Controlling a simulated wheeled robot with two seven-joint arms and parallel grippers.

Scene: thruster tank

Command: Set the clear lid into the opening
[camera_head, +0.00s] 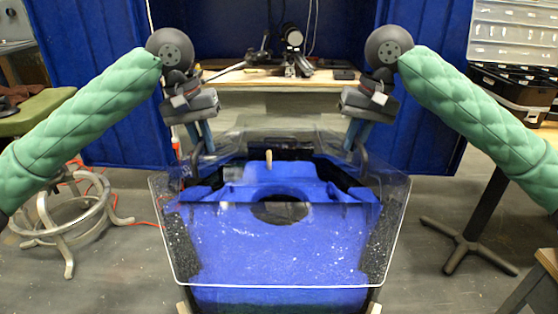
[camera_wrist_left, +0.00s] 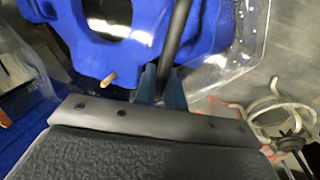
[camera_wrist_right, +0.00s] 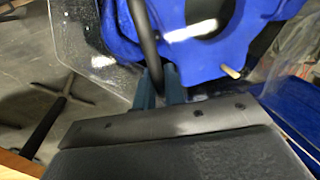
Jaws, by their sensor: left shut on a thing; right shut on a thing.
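The clear lid (camera_head: 178,245) is a wide transparent panel with a pale edge. It hangs tilted in front of and over a blue body (camera_head: 235,180) with a dark round opening (camera_head: 278,209). My left gripper (camera_head: 203,138) is shut on the lid's dark handle bar, which shows in the left wrist view (camera_wrist_left: 176,42). My right gripper (camera_head: 354,134) is shut on the other dark handle bar, seen in the right wrist view (camera_wrist_right: 146,42). The blue body shows through the lid. I cannot tell whether the lid touches it.
A small wooden peg (camera_head: 268,160) stands up from the blue body. A wooden bench (camera_head: 245,78) with equipment stands behind, between blue panels. A round metal stand (camera_head: 75,215) is on the floor at left, and a dark stand base (camera_head: 465,250) at right.

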